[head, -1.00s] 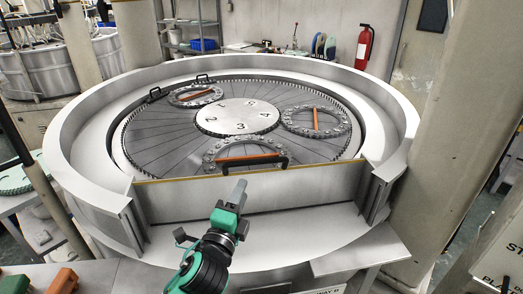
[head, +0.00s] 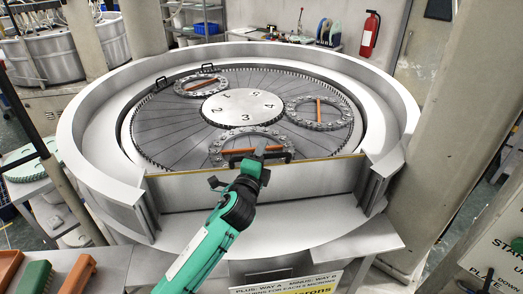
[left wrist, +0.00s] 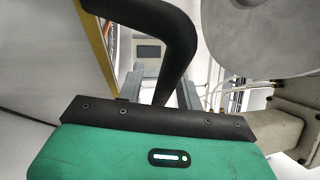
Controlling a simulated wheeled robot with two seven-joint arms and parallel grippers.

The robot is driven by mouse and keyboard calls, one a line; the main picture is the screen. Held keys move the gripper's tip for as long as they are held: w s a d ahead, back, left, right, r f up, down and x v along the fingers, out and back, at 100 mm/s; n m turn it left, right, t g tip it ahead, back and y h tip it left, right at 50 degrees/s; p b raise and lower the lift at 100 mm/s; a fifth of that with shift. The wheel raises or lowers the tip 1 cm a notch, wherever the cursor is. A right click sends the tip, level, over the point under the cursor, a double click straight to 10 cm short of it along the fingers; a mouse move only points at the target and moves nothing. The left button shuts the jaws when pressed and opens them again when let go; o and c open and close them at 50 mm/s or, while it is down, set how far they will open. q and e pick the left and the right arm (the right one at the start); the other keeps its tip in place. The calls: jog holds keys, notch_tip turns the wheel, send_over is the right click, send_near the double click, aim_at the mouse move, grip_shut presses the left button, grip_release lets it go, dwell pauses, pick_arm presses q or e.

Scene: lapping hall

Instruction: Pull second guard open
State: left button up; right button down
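The front guard is a flat grey panel (head: 320,182) with a yellow strip along its top edge, standing upright across the gap in the round machine's wall. Its black handle (head: 287,153) is at the top edge, partly hidden by my left gripper (head: 264,154). In the left wrist view the handle (left wrist: 178,50) is large and close, with its bent leg running down in front of the gripper (left wrist: 160,80). The two grey fingers stand apart with a gap between them, so the gripper is open; I cannot tell whether it touches the handle. My right gripper is not in view.
Behind the panel lies the lapping plate (head: 165,130) with toothed rings and a numbered centre disc (head: 242,107). The raised round wall (head: 85,125) surrounds it. A pillar (head: 425,130) stands at right, signs at lower right. Brushes (head: 35,277) lie at lower left.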

pick_arm(q)
grip_shut()
jog(key=s+d+f+m+t+h+b, duration=0.1)
jog(key=s+b, duration=0.5)
jog(key=b, duration=0.6)
jog(key=s+d+f+m+t+h+b, duration=0.1)
jog(key=s+f+m+t+h+b, duration=0.2)
jog(key=b, duration=0.9)
jog(key=shift+s+d+f+m+t+h, duration=0.2)
jog(key=shift+s+d+m+t+h, duration=0.2)
jog(key=shift+s+m+h, duration=0.75)
jog(key=shift+s+n+y, duration=0.25)
jog(key=shift+s+y, duration=0.1)
jog(key=shift+y, duration=0.1)
